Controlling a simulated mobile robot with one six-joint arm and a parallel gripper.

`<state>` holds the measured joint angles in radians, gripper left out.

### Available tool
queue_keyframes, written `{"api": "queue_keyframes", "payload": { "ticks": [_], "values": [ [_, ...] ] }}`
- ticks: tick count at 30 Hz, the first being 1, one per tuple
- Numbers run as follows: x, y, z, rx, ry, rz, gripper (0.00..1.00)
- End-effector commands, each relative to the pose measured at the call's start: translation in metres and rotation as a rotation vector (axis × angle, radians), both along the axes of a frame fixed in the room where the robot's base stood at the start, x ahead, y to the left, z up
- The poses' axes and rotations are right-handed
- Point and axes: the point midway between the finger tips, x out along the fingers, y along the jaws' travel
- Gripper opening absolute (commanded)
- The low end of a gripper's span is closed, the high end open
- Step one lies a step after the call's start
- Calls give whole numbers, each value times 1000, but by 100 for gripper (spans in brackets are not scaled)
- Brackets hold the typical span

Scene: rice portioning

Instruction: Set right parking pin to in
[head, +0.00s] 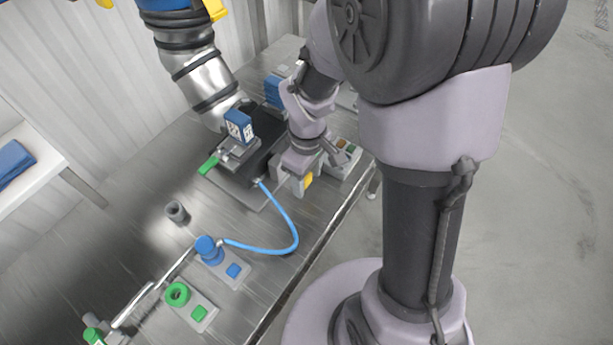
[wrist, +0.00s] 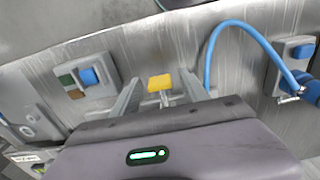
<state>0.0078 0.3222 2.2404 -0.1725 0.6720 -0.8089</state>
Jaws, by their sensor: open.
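My gripper (wrist: 158,88) is open in the wrist view, with one grey finger on each side of a small yellow block (wrist: 160,82). The fingers look apart from the block, and I cannot tell how deep they reach. In the head view my gripper (head: 302,168) is over the right edge of the bench, beside the same yellow block (head: 308,181).
A blue hose (head: 293,232) curves from the dark plate to a blue fitting (head: 207,249). A grey button box (wrist: 88,75) is close to my gripper. Bare metal bench lies inside the hose's curve.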

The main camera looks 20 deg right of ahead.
Motion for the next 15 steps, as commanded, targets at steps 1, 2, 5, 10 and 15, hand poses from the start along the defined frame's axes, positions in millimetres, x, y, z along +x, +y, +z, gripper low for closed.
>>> {"api": "queue_keyframes", "payload": {
  "ticks": [1,2,5,10,15],
  "values": [
    [0,0,0,0,0,0,53],
    [0,0,1,0,0,0,53],
    [0,0,1,0,0,0,49],
    [0,0,1,0,0,0,15],
    [0,0,1,0,0,1,0]
  ]
}}
